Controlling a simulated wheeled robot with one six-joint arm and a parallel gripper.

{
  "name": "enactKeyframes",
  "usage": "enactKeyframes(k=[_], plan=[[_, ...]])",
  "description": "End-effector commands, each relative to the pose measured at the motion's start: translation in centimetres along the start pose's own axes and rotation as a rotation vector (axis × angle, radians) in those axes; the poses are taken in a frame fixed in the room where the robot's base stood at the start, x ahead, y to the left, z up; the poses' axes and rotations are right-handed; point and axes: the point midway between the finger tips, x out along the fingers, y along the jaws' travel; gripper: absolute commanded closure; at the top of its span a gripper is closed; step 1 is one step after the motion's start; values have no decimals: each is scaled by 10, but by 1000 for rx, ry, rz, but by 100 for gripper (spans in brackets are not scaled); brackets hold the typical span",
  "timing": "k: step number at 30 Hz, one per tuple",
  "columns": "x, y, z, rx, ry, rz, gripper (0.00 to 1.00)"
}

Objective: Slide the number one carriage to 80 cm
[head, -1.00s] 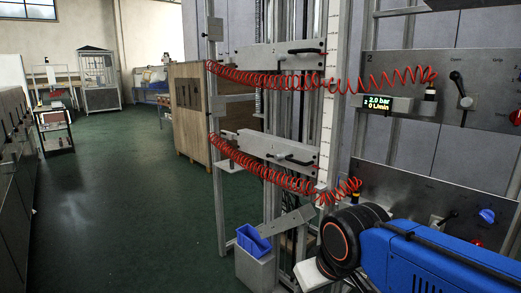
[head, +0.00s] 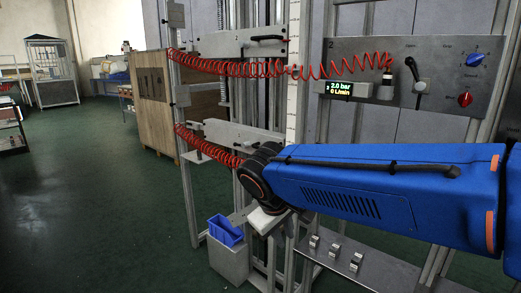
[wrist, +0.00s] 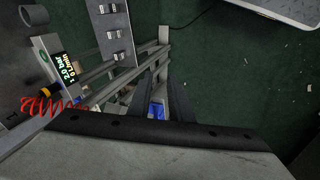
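The lower carriage (head: 236,136), a grey plate with a red coiled hose, sits on the vertical frame in the head view; my arm covers its right end. The hose seems to mark it as number one, but no number shows on it. The upper carriage (head: 222,44) has a black handle and its own red hose to panel 2. The white scale strip (head: 293,75) stands beside them; its figures are unreadable. My gripper (wrist: 160,95) shows two dark fingers apart, with nothing held between them. It is below the lower carriage and apart from it.
Panel 2 (head: 440,75) holds a lever, knobs and a 2.0 bar display. Display 1 (wrist: 65,75) shows in the wrist view. A blue bin (head: 224,231) on a grey box (head: 229,262) stands low by the frame. Green floor (head: 110,200) at left is clear.

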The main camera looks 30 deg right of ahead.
Motion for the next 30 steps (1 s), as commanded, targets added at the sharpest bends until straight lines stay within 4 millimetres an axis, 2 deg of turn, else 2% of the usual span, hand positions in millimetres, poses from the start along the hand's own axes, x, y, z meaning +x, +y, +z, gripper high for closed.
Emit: enactKeyframes(k=[1, 5, 9, 15, 21, 24, 27, 30], plan=[[-1, 7, -14, -28, -19, 46, 81], [-7, 30, -48, -81, -55, 179, 81], [-16, 49, -91, -134, -77, 329, 81], [-35, 65, -160, -195, -76, 552, 81], [-59, 64, -233, -237, -37, 769, 81], [-70, 60, -261, -248, -11, 853, 81], [-78, 55, -279, -255, 10, 908, 81], [-82, 53, -289, -256, 22, 937, 81]])
